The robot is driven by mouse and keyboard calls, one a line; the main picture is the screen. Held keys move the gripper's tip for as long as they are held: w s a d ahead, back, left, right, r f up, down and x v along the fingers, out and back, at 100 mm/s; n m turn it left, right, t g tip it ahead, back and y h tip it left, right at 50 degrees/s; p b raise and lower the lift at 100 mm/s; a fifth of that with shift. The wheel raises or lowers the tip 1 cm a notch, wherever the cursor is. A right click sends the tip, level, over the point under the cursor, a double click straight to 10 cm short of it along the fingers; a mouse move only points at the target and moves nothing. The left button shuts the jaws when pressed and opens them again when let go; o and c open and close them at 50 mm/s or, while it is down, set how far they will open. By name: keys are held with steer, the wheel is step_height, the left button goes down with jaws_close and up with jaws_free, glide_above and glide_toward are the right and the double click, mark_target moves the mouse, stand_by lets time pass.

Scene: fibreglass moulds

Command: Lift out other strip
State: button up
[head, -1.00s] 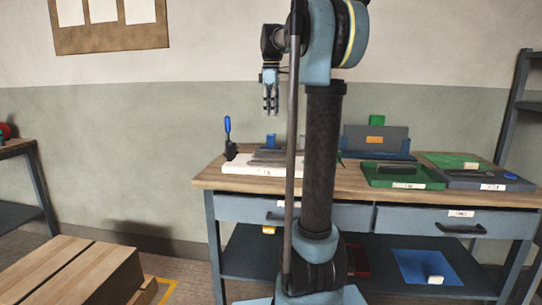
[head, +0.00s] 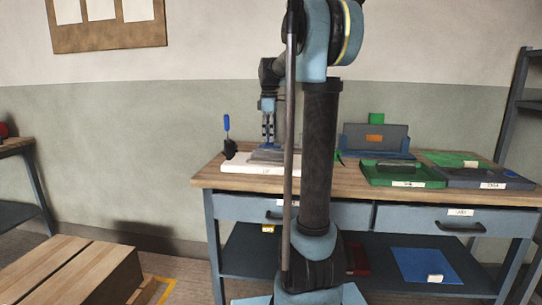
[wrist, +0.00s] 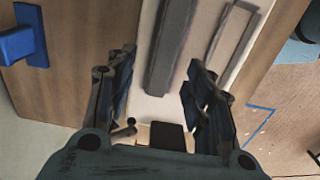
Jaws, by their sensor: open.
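My gripper (head: 268,141) points straight down, just above a white board (head: 232,168) on the workbench. In the wrist view the gripper (wrist: 162,60) has its two fingers apart with nothing held. A dark grey strip (wrist: 171,42) lies on the white board, partly between the fingertips and running away from me. A lighter grey, narrow frame-like piece (wrist: 226,44) lies to its right, past the right finger. I cannot tell whether it is a slot or a second strip. In the head view the grey pieces (head: 266,155) on the board blur together.
A clamp with a blue handle (head: 227,126) stands at the board's left end. A blue block (wrist: 24,45) is left of the board. A green tray (head: 380,182), a dark tray (head: 470,182) and a blue-grey rack (head: 350,140) stand to the right on the bench (head: 345,190).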

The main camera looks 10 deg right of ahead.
mark_target(271, 152)
steer(key=shift+s+a+f, duration=0.1)
steer(key=shift+s+f, duration=0.05)
steer(key=shift+f, duration=1.25)
steer(key=shift+s+f, duration=0.1)
steer(key=shift+f, duration=1.25)
steer(key=shift+c, duration=0.3)
jaws_close()
